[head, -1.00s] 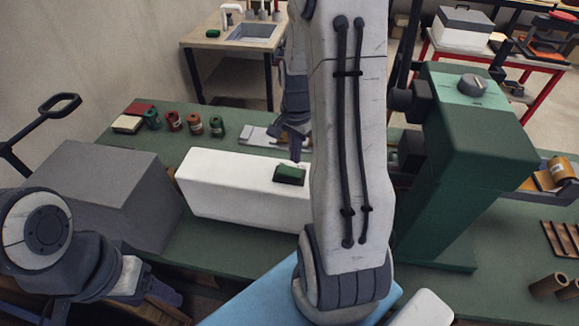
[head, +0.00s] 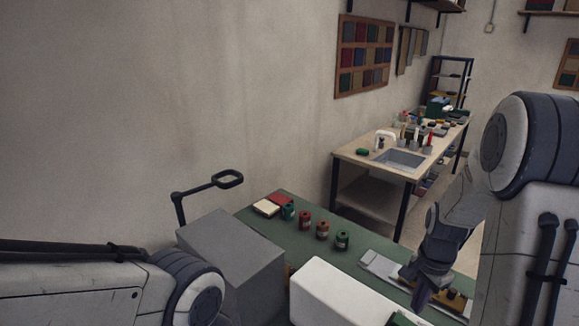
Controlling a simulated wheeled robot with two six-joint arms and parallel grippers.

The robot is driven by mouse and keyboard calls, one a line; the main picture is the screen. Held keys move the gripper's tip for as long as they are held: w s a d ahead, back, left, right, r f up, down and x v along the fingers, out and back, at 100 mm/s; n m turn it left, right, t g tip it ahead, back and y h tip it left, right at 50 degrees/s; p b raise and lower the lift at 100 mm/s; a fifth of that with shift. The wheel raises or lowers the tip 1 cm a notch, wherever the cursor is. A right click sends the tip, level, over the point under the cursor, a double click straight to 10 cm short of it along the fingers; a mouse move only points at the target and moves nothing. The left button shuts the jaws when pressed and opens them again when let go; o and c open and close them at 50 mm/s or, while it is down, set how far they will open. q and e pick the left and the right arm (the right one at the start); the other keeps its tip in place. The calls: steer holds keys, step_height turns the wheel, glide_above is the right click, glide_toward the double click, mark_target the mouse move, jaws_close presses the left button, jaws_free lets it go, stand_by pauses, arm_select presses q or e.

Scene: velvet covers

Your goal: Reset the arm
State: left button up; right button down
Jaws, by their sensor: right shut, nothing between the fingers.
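My right arm comes in from the right edge, and its gripper (head: 420,296) points down beside the white block, near its right end. It is shut with nothing in it. My left arm shows at the lower left; its gripper is outside the picture. A dark green small piece (head: 402,319) lies at the white block's (head: 340,295) right end, cut off by the bottom edge.
A grey box (head: 232,258) stands on the green-topped table (head: 345,255), with several spools (head: 322,230) behind it. A flat light grey tool (head: 380,266) lies near my right gripper.

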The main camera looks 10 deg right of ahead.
steer(key=a+n+b, duration=0.3)
steer(key=a+n, duration=0.3)
steer(key=a, duration=0.7)
steer(key=s+a+n+y+b, duration=0.1)
steer(key=s+a+n+b, duration=0.5)
steer(key=s+a+n, duration=1)
steer(key=shift+s+a+f+b, duration=0.25)
steer(key=shift+a+f+b, duration=0.1)
steer(key=shift+a, duration=0.1)
